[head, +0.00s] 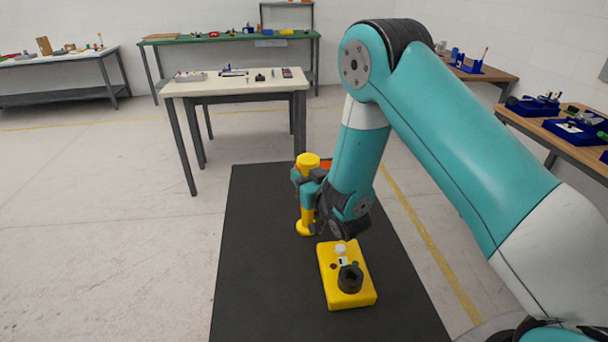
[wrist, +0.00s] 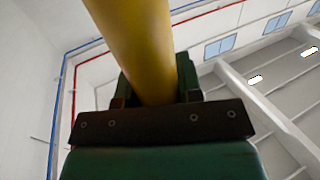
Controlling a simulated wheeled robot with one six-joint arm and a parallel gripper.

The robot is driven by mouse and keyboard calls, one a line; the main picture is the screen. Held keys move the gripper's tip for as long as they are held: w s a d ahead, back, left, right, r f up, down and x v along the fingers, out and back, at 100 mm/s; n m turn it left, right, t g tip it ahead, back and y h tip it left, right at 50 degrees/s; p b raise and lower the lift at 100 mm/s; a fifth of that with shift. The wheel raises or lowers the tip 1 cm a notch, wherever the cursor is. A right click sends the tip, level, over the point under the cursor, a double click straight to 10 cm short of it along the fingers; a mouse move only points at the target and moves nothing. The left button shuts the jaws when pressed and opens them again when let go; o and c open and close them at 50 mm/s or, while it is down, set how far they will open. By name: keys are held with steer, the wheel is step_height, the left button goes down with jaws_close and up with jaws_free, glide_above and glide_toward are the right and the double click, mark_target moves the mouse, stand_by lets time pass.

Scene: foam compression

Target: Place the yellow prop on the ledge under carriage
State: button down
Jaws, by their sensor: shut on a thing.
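The yellow prop (head: 307,161) is a post with a wide round cap at the top and a wide foot at the bottom. It stands about upright in the head view, left of my forearm. My gripper (head: 308,187) is shut on its shaft, with the cap above and the foot below the fingers. In the wrist view the yellow shaft (wrist: 135,45) runs up out of the frame from between the dark fingers of my gripper (wrist: 155,90). I cannot make out the carriage or its ledge in either view.
A white-topped table (head: 235,83) with small parts stands ahead. A green bench (head: 230,38) is behind it, and wooden benches (head: 545,122) are at the right. A yellow box with a black knob (head: 347,275) sits below my wrist. The floor at left is clear.

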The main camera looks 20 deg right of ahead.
steer(key=shift+f, duration=0.15)
steer(key=c, duration=0.8)
jaws_free()
